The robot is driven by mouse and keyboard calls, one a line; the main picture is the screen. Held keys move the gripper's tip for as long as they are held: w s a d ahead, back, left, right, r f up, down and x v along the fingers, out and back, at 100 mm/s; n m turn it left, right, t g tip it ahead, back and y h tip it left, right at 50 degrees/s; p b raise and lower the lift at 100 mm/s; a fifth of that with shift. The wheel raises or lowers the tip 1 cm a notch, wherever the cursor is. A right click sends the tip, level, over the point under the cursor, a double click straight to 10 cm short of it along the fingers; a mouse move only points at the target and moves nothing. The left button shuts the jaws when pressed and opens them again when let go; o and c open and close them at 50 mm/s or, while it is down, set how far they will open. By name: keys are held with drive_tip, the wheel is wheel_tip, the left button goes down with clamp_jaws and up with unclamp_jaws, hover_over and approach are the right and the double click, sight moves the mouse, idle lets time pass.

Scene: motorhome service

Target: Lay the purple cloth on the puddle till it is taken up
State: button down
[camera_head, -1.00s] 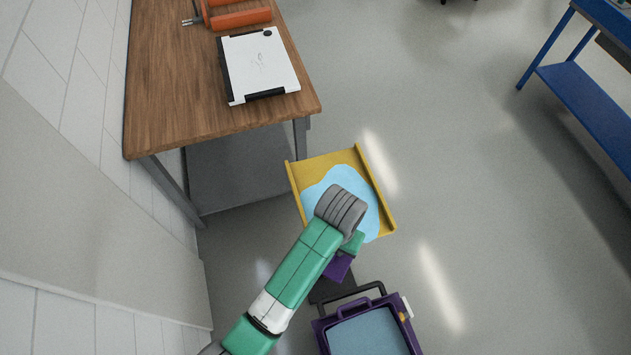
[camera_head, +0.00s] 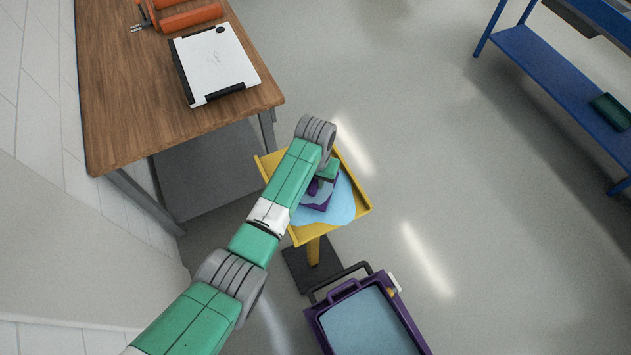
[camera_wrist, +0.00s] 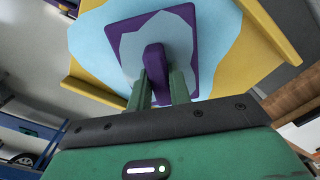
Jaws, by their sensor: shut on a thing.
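The purple cloth is a flat square with an upright purple grip; it shows in the head view (camera_head: 332,194) and the wrist view (camera_wrist: 190,14). My gripper (camera_wrist: 157,82) is shut on the grip, green fingers either side. The cloth is over the light blue puddle (camera_head: 341,209), seemingly flat on it. A dull grey-blue patch covers much of the cloth's face. The puddle, also in the wrist view (camera_wrist: 96,55), spreads past the cloth on the yellow tray (camera_head: 304,236). In the head view my arm hides part of the tray and cloth.
A purple bin (camera_head: 408,325) with a black handle and blue inside stands in front of the tray. A wooden table (camera_head: 125,90) with a white case (camera_head: 215,62) is at the left. A blue shelf rack (camera_head: 545,75) stands at the right. Open floor lies between.

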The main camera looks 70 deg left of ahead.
sight(316, 181)
drive_tip(key=shift+d+f, duration=0.1)
drive_tip(key=shift+f, duration=0.7)
drive_tip(key=shift+f, duration=0.1)
drive_tip(key=c, duration=1.3)
unclamp_jaws()
wheel_tip(316, 181, up, 12)
